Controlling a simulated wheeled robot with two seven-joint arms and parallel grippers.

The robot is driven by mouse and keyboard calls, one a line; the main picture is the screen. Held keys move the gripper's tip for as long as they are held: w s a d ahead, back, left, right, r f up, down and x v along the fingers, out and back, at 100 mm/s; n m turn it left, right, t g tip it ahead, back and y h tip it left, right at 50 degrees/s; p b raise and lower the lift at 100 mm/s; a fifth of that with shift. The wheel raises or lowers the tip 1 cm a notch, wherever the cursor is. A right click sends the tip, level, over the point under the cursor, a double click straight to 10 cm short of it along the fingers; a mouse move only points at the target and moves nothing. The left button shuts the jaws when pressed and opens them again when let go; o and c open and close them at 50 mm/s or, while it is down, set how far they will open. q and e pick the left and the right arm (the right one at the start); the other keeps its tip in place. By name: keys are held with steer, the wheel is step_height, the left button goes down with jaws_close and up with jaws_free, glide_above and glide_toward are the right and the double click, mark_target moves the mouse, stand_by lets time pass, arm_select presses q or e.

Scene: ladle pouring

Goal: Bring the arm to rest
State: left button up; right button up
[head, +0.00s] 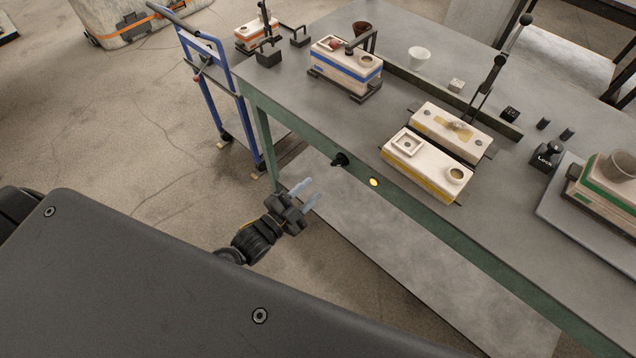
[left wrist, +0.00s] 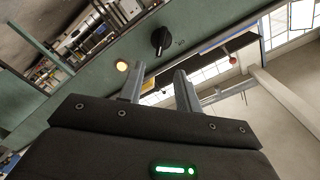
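My left gripper (head: 303,192) is in front of the table's green front edge, below the tabletop and apart from it. Its two grey fingers are spread with nothing between them. The left wrist view also shows the open fingers of the left gripper (left wrist: 158,88), with the table's green side panel behind them. A black knob (head: 340,160) and a lit yellow button (head: 374,182) sit on that panel. The knob (left wrist: 161,41) and the glowing button (left wrist: 122,66) show in the left wrist view too. My right gripper is not in view.
The grey-topped table (head: 290,75) bears a blue-striped box (head: 345,70), a yellow-striped box (head: 428,168), a green-striped box (head: 603,190) and a white cup (head: 419,56). A blue trolley (head: 222,95) stands left. Floor beside the gripper is clear.

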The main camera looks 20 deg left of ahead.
arm_select(q)
steer(key=shift+s+a, duration=0.1)
steer(key=shift+s, duration=0.2)
stand_by(0.4)
steer(key=s+a+f+n+g+y, duration=0.2)
steer(key=s+a+f+g, duration=0.15)
steer(key=f, duration=0.65)
steer(key=s+a+f+n+g+y, duration=0.25)
steer(key=s+a+f, duration=0.2)
steer(key=f, duration=0.65)
steer(key=s+a+f+n+g+y, duration=0.1)
steer(key=s+a+f+n+g, duration=0.3)
steer(key=f, duration=0.6)
steer(key=s+d+f+n+g, duration=0.1)
steer(key=s+f, duration=0.3)
steer(key=s, duration=0.4)
steer(key=s+f+g+y, duration=0.1)
steer(key=s+f, duration=0.3)
steer(key=s, duration=0.4)
steer(key=s+d+f+n+g, duration=0.1)
steer(key=s+f+g, duration=0.2)
steer(key=s, duration=0.5)
steer(key=shift+s+d+f+n+g, duration=0.2)
steer(key=shift+d+f+n+g, duration=0.15)
steer(key=shift+f, duration=0.15)
